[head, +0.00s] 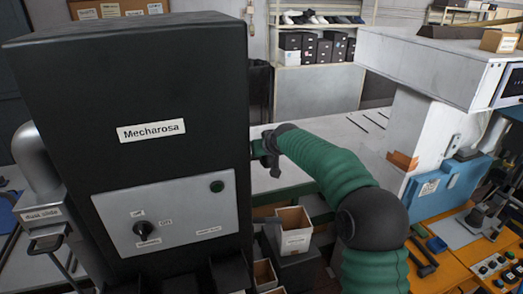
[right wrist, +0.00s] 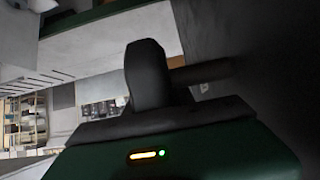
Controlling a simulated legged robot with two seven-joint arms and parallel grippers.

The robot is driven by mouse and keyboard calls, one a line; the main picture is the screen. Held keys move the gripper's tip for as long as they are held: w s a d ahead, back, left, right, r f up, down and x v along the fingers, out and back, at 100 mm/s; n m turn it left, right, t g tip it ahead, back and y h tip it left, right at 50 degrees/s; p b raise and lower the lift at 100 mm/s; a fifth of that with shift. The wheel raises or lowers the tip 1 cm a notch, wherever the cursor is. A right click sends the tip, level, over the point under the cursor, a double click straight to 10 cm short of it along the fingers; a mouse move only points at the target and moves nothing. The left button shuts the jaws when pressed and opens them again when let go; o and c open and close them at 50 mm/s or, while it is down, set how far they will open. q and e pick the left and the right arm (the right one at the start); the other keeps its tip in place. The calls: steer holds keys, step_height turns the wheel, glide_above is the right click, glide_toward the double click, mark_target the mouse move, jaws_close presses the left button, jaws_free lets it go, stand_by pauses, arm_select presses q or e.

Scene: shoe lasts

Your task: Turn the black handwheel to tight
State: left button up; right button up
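My green right arm reaches to the right side of the black cabinet (head: 130,90). Its dark right gripper (head: 268,150) is small in the head view, close beside that side face. In the right wrist view, a thick dark finger of the gripper (right wrist: 148,75) stands up. A short dark rod (right wrist: 205,71) runs from behind it toward the dark surface at the right. I cannot tell whether the rod belongs to the handwheel, or whether the fingers are open or shut. No whole handwheel rim shows in either view. My left gripper is not in view.
Open boxes (head: 293,228) stand low to the right of the cabinet. A white bench (head: 340,135) lies behind my arm; an orange table (head: 460,262) is at right.

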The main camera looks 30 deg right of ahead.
steer(key=o, duration=0.4)
steer(key=shift+w, duration=0.1)
steer(key=shift+d, duration=0.1)
steer(key=b+v, duration=0.4)
steer(key=v, duration=0.1)
steer(key=shift+s+f, duration=0.2)
steer(key=shift+s, duration=0.05)
steer(key=b+v, duration=0.1)
steer(key=v, duration=0.2)
steer(key=b+v, duration=0.2)
steer(key=v, duration=0.2)
steer(key=b+v, duration=0.1)
steer(key=v, duration=0.3)
steer(key=shift+r, duration=0.4)
steer(key=shift+w, duration=0.1)
